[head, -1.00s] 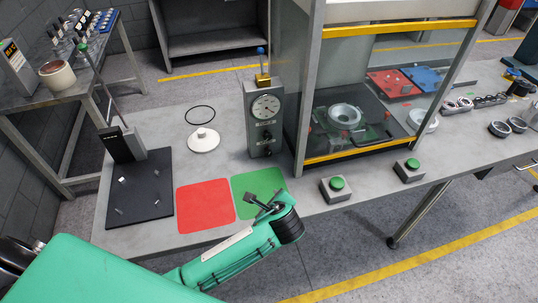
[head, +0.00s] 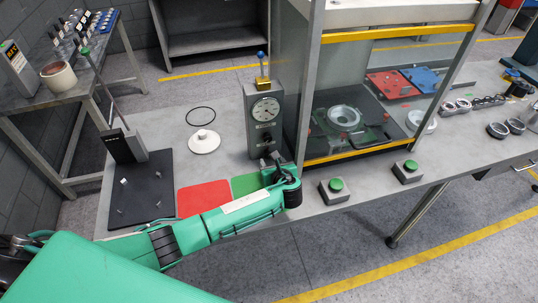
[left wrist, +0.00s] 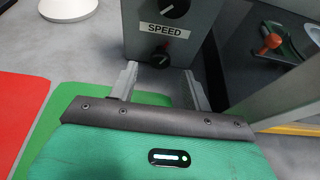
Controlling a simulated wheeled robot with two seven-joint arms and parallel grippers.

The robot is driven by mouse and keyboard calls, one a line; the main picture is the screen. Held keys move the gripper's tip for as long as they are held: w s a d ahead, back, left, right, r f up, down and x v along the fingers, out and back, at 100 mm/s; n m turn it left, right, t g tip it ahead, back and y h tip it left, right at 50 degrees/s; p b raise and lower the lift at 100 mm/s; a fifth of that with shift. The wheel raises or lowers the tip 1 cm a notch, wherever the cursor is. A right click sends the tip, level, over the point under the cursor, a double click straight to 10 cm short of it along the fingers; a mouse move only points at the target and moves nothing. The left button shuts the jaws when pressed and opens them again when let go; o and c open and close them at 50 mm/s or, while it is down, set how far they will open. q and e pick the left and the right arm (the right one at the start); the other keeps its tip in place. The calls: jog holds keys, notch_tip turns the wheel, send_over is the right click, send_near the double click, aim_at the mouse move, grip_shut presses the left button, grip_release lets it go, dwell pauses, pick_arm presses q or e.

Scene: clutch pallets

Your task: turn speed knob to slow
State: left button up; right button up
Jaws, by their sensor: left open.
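The grey control box (head: 250,125) with a round dial (head: 266,109) stands upright on the table. In the left wrist view its front (left wrist: 200,40) carries a SPEED label (left wrist: 165,30), with one dark knob (left wrist: 175,7) above it and another dark knob (left wrist: 161,58) below, with a little red beside it. I cannot tell from the label alone which knob it names. My left gripper (left wrist: 161,82) is open and empty, its fingers pointing at the box with the lower knob ahead between them. It also shows in the head view (head: 273,161), low at the box's front. My right gripper is not in view.
A red mat (head: 203,198) and a green mat (head: 246,185) lie under and beside my left arm. The glass-sided press frame (head: 305,90) stands close to the right of the box. Two green buttons (head: 336,184) (head: 411,165) sit near the front edge.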

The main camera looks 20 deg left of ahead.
aim_at(268, 155)
pick_arm(q)
jog(key=shift+x, duration=2.4)
jog(key=c, duration=0.9)
